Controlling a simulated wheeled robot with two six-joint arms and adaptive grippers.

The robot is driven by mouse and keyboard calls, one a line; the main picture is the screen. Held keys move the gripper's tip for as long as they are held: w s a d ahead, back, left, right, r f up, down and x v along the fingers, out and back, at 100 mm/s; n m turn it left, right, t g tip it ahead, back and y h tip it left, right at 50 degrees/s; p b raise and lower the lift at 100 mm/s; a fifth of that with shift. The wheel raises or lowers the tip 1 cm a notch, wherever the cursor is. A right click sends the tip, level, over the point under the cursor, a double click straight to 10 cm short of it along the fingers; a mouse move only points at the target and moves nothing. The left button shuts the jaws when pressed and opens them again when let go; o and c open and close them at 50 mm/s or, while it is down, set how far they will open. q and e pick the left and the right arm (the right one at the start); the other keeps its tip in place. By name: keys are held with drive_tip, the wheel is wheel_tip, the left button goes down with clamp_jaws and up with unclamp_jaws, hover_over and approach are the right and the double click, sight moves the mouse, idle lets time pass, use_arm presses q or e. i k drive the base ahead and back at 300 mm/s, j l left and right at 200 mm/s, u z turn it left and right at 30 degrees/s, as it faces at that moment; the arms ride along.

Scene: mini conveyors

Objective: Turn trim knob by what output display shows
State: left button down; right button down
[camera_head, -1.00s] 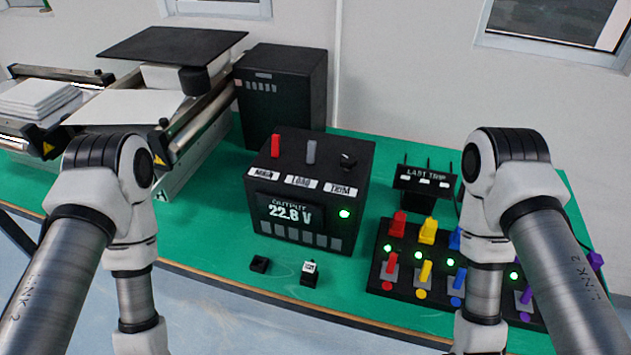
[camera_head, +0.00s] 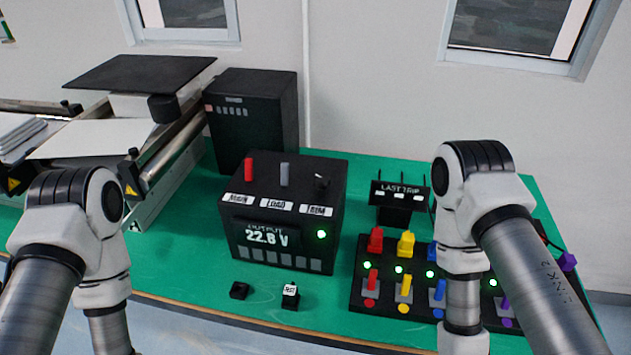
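The trim knob (camera_head: 321,183) is a small black knob on the top right of a black power box (camera_head: 335,225), above a label reading TRIM. Beside it stand a red MAIN lever (camera_head: 249,168) and a grey LOAD lever (camera_head: 284,174), both upright. The output display (camera_head: 267,237) on the box's front reads about 22.8 V, with a green light (camera_head: 321,234) lit to its right. My two arms hang at the left and right of the view. Both grippers are below the frame, so their state is hidden. Nothing of mine touches the box.
A black switch board (camera_head: 355,290) with coloured levers and green lights stands right, partly behind my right arm. A LAST TRIP stand (camera_head: 401,192) is behind it. Conveyors (camera_head: 165,185) are left; a black cabinet (camera_head: 262,110) stands behind.

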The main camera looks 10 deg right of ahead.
sight(321, 180)
drive_tip(key=z, duration=0.35)
drive_tip(key=j+z, duration=0.35)
drive_tip(key=z, duration=0.15)
drive_tip(key=k+j+z, duration=0.1)
drive_tip(key=j+z, duration=0.35)
drive_tip(key=k+j+z, duration=0.1)
drive_tip(key=j+z, duration=0.15)
drive_tip(key=z, duration=0.25)
drive_tip(key=k+j+z, duration=0.2)
drive_tip(key=z, duration=0.25)
drive_tip(key=k+j, duration=0.4)
drive_tip(key=i+j, duration=0.1)
drive_tip(key=i, duration=0.4)
